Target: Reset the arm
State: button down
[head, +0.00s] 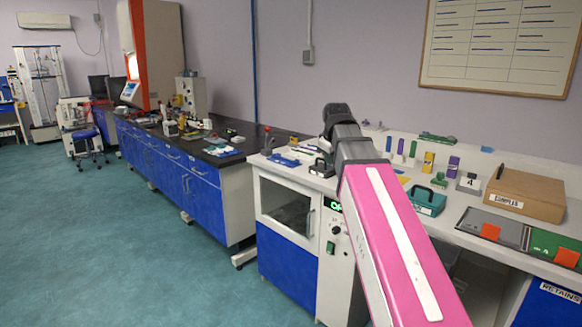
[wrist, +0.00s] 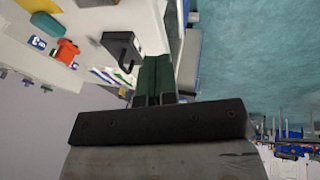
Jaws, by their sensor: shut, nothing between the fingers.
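My gripper shows in the wrist view (wrist: 154,68). Its two dark green fingers lie side by side, shut with nothing between them. They point toward the edge of the white bench, beside a black block with a handle (wrist: 120,48). In the head view my pink arm reaches up and away over the right bench. Its dark wrist hides part of the bench behind it, and the fingers cannot be made out there.
The white bench (head: 466,227) holds a teal handled box (head: 426,203), a cardboard box (head: 525,193), small coloured blocks and trays. An oven-like cabinet (head: 287,208) stands below my wrist. A black-topped blue bench (head: 190,180) runs left.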

jog(key=s+d+f+m+g, duration=0.1)
jog(key=s+f+m, duration=0.2)
jog(key=f, duration=1.1)
jog(key=s+d+f+m+g, duration=0.2)
jog(key=s+f, duration=0.5)
jog(key=f, duration=0.7)
jog(key=s+d+f+m+g, duration=0.1)
jog(key=s+f+m, duration=0.3)
jog(key=f, duration=1)
jog(key=shift+s+d+f+g, duration=0.2)
jog(key=shift+s+d+g, duration=0.1)
jog(key=shift+s+d, duration=0.45)
